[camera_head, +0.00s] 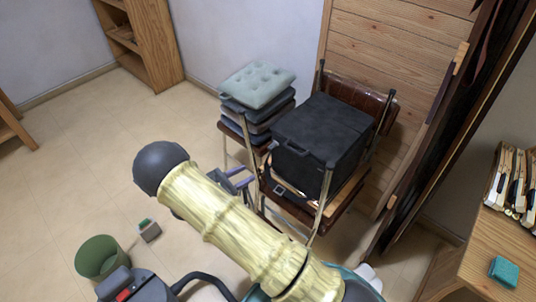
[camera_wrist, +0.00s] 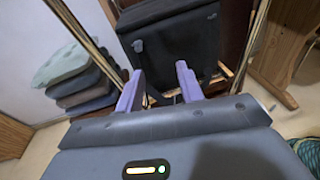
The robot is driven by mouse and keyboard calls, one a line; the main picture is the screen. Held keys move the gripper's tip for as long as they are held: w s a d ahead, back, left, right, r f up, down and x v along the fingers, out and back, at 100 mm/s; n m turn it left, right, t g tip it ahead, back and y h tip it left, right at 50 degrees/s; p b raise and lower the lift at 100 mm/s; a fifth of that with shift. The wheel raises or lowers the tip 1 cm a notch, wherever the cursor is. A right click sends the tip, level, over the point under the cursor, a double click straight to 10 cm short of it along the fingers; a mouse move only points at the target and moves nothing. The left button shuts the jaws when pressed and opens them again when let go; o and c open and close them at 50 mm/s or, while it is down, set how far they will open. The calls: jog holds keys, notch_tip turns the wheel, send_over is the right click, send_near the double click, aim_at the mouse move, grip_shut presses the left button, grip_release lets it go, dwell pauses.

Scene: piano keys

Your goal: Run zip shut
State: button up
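A black box-shaped bag or case (camera_head: 325,125) sits on a wooden chair seat. A small grey piece (camera_head: 295,149) on its near side may be a zip pull; I cannot tell. In the wrist view the bag (camera_wrist: 180,48) stands upright ahead of my gripper, and the small grey piece (camera_wrist: 138,46) shows near its left edge. My gripper (camera_wrist: 160,88) has two purple fingers apart with nothing held between them. In the head view my gripper (camera_head: 238,178) is partly hidden by my arm, left of and apart from the bag. No zip line is clear.
A stack of cushions (camera_head: 258,86) sits left of the bag. The chair's metal legs (camera_head: 325,200) rise close by. A wooden table (camera_head: 490,255) is at right.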

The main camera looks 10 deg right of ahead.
aim_at(269, 148)
jog(key=a+f+n+t, duration=0.1)
jog(key=w+a+f+n+t, duration=0.1)
jog(key=a, duration=0.1)
jog(key=shift+w+a+t, duration=0.1)
jog(key=shift+a+t, duration=0.05)
jog(key=shift+t, duration=0.25)
jog(key=p+x, duration=0.1)
jog(key=x, duration=1.6)
jog(key=shift+w+d, duration=0.1)
jog(key=shift+d, duration=0.1)
grip_shut()
